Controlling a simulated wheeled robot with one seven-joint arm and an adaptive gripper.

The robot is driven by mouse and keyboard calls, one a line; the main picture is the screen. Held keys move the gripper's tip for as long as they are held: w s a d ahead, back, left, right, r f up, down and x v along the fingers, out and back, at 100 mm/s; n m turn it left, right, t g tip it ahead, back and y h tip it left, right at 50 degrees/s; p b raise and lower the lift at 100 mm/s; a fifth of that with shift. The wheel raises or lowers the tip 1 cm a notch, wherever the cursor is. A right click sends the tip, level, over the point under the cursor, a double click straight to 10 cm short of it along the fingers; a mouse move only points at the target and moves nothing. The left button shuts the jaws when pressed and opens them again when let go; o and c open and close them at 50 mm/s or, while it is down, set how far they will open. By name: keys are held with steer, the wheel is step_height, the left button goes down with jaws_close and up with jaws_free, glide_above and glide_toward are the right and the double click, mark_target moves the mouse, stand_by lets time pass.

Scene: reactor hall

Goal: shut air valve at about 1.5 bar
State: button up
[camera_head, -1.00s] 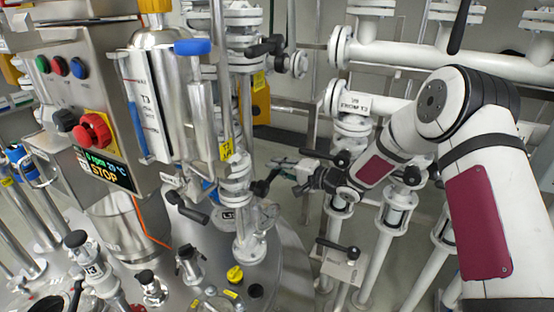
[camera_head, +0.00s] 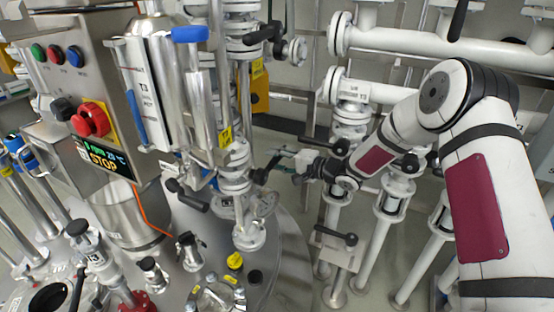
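My gripper (camera_head: 284,165) is in the middle of the picture, pointing left toward the steel and white pipe column (camera_head: 236,165) on the vessel lid. Its two fingers look spread apart, with nothing seen between them. A small black valve handle (camera_head: 262,176) on the column is just left of the fingertips; a gap seems to show, but contact is hard to judge. Another black lever handle (camera_head: 188,196) sticks out lower left of the column. I cannot tell which handle is the air valve, and no pressure reading is legible.
White pipes with a black lever (camera_head: 337,236) stand at right. A yellow cap (camera_head: 235,261) sits on the lid.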

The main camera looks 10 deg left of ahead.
steer(key=v, duration=1.2)
steer(key=shift+w+d, duration=0.1)
steer(key=shift+w, duration=0.05)
